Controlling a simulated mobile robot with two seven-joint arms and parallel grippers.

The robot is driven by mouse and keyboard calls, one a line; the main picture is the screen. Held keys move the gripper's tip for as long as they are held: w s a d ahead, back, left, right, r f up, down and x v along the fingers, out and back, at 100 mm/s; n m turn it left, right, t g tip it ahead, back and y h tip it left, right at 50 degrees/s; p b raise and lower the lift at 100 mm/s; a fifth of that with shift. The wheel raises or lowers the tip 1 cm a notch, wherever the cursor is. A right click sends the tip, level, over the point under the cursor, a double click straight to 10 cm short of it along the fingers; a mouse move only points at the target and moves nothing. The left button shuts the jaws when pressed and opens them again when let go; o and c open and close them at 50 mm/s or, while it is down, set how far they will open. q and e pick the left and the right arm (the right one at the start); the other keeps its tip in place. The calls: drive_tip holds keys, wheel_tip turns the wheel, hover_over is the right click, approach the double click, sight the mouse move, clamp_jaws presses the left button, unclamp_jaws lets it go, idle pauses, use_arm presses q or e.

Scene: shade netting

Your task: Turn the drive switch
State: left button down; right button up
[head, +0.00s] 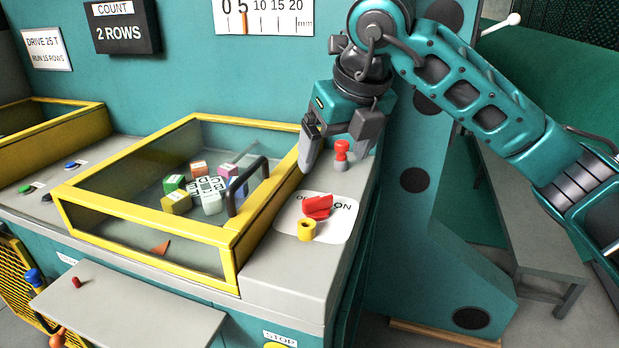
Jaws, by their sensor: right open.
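The drive switch (317,206) is a red rotary handle on a white plate (342,235) marked with OFF and ON lettering, partly covered by the handle. A yellow ring-like piece (306,230) sits just in front of the handle. My right gripper (330,160) is open and points down above and behind the switch, apart from it. It hangs close to a red knob (341,155) on the same grey top; I cannot tell whether they touch. My left gripper is not in view.
A yellow-framed clear guard with a dark handle (232,200) covers several coloured blocks left of the switch. A count display (120,28) reads 2 ROWS; a sign (47,48) reads DRIVE 25 T, RUN 15 ROWS. A grey shelf (130,308) juts out in front.

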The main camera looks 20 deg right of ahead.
sight(319, 198)
drive_tip(key=x, duration=1.3)
drive_tip(key=shift+w+d+r, duration=0.15)
drive_tip(key=shift+w+d, duration=0.05)
drive_tip(key=shift+w, duration=0.05)
drive_tip(key=c, duration=1.1)
